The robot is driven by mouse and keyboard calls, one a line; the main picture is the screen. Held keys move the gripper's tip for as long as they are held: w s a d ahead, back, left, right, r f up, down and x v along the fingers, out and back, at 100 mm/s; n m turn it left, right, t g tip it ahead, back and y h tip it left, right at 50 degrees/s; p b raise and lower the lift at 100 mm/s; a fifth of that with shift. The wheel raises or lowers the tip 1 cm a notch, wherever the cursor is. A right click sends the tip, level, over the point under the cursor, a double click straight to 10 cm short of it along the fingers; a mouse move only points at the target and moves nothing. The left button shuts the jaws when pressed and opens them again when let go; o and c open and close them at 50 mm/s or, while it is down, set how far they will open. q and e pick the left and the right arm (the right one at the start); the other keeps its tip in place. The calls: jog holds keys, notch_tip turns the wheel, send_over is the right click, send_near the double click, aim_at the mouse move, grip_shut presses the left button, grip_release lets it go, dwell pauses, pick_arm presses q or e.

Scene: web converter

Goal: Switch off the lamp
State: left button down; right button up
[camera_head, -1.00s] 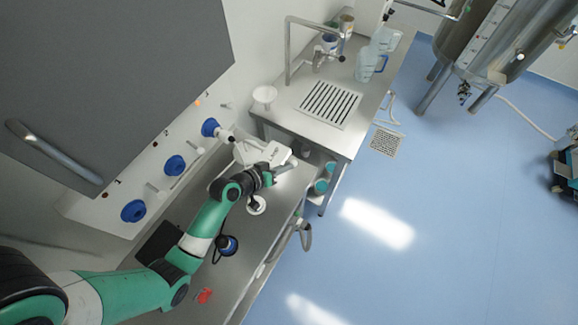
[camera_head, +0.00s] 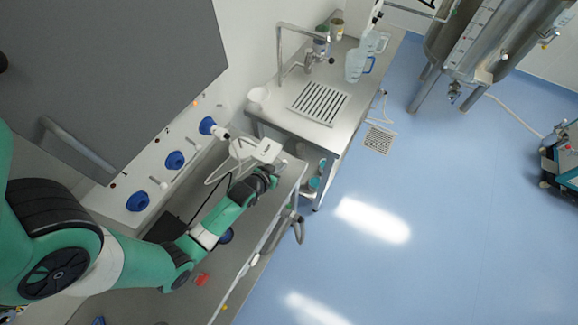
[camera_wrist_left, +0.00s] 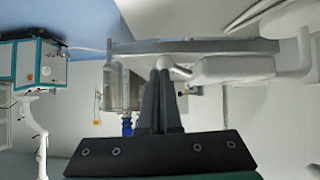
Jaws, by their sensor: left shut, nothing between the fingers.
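The lamp appears to be the white jointed fixture with a flat white head (camera_head: 267,151) by the wall panel, over the grey bench. My left gripper (camera_head: 280,165) is right beside that head, on its lower right side in the head view. In the left wrist view the shut fingers (camera_wrist_left: 161,66) point at a small pale rounded end of a white body (camera_wrist_left: 235,68), likely the lamp head. I cannot tell whether the fingertips touch it. The fingers hold nothing. Whether the lamp is lit is not clear. My right gripper is out of view.
A grey worktop (camera_head: 225,262) runs under my left arm, with a red item (camera_head: 202,280) on it. Blue round ports (camera_head: 175,160) line the wall panel. A steel sink table (camera_head: 345,130) stands beyond the lamp. Blue floor (camera_head: 420,270) is free at the right.

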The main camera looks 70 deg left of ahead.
pick_arm(q)
jog(key=shift+r, duration=0.1)
jog(key=shift+r+p, duration=0.75)
jog(key=shift+p, duration=0.1)
jog(key=w+d+p+v, duration=0.1)
jog(key=d+p+v, duration=0.1)
jog(key=v, duration=1.1)
jog(key=shift+d+r+p, duration=0.15)
jog(key=shift+d+p, duration=0.1)
jog(key=shift+p, duration=0.35)
